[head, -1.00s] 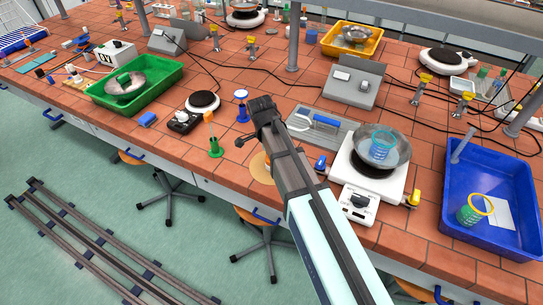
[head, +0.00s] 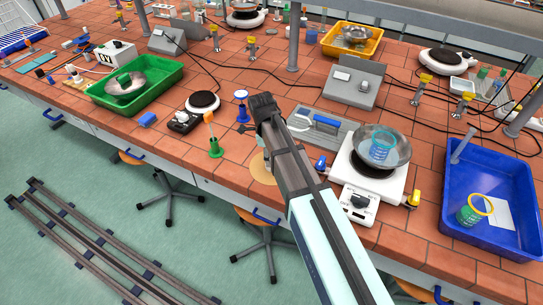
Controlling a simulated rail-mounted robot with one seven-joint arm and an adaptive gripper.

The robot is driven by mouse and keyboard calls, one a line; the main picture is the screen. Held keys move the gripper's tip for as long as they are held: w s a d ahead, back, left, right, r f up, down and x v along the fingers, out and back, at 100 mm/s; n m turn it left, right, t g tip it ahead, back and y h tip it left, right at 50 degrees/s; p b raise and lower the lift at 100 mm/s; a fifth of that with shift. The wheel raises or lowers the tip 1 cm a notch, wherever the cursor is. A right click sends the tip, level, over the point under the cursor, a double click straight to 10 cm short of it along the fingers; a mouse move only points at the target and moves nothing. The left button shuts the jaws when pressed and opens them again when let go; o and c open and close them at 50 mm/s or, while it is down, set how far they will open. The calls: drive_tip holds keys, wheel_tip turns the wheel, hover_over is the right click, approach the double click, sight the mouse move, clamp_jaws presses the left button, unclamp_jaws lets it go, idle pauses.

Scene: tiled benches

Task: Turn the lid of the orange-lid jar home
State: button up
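My gripper (head: 246,128) is over the front part of the tiled bench, near the middle of the head view. Its dark finger parts show at the left of the wrist, small and mostly hidden by the arm, so I cannot tell whether they are open or shut. I cannot make out the orange-lid jar; the wrist and arm hide the bench behind and below them. A round tan disc (head: 261,172) lies on the bench, partly covered by my arm.
A grey tray (head: 325,128) and a hotplate (head: 352,178) with a metal bowl (head: 396,150) are right. A blue tub (head: 468,143) stands farther right.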

drive_tip(key=shift+m, duration=1.1)
drive_tip(key=m, duration=0.4)
drive_tip(key=shift+w+m+g+y, duration=0.1)
drive_tip(key=shift+m+g+y, duration=0.2)
drive_tip(key=shift+g, duration=0.1)
drive_tip(key=o, duration=1.8)
drive_tip(key=shift+c, duration=0.2)
